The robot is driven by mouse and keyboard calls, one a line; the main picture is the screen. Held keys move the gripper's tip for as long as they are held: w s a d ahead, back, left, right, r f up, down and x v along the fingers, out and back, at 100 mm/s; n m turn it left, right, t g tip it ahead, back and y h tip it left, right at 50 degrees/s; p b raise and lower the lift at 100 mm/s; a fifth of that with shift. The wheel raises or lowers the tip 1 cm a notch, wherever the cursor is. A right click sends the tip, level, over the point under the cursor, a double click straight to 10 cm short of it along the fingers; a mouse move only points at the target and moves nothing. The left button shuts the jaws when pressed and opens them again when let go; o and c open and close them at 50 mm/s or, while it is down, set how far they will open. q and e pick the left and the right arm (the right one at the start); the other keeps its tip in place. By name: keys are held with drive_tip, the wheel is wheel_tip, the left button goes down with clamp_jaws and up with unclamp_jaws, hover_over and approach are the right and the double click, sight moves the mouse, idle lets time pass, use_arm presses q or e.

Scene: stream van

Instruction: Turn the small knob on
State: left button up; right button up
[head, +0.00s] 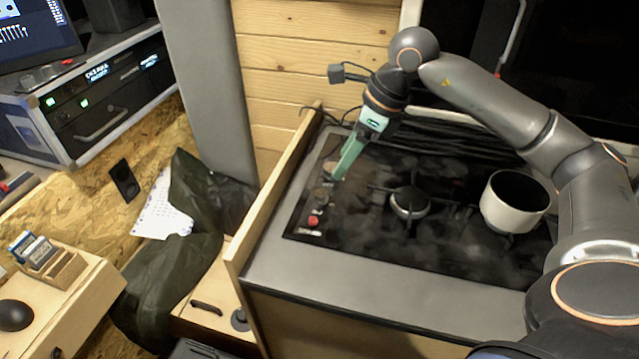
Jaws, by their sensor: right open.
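A dark gas stove top (450,250) is set in the counter, with a column of knobs along its left edge. A dark knob (321,195) sits in the middle of the column. A small red-topped part (313,221) is nearer the front. A brownish knob (331,167) is at the back, partly behind my gripper. I cannot tell from their size which is the small knob. My right gripper (340,174) points down at the back knobs, its green fingers open. Whether they straddle or touch a knob is hidden. My left gripper is not in view.
A white pot (515,202) stands on the right of the stove, beside a bare burner (410,203). A wooden side panel (270,205) rises close to the left of the knobs. Dark cables (450,135) run behind. The counter front (390,275) is clear.

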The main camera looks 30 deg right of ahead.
sight(323, 193)
drive_tip(key=x, duration=1)
drive_tip(key=shift+f+p, duration=0.3)
drive_tip(key=shift+p, duration=0.1)
clamp_jaws()
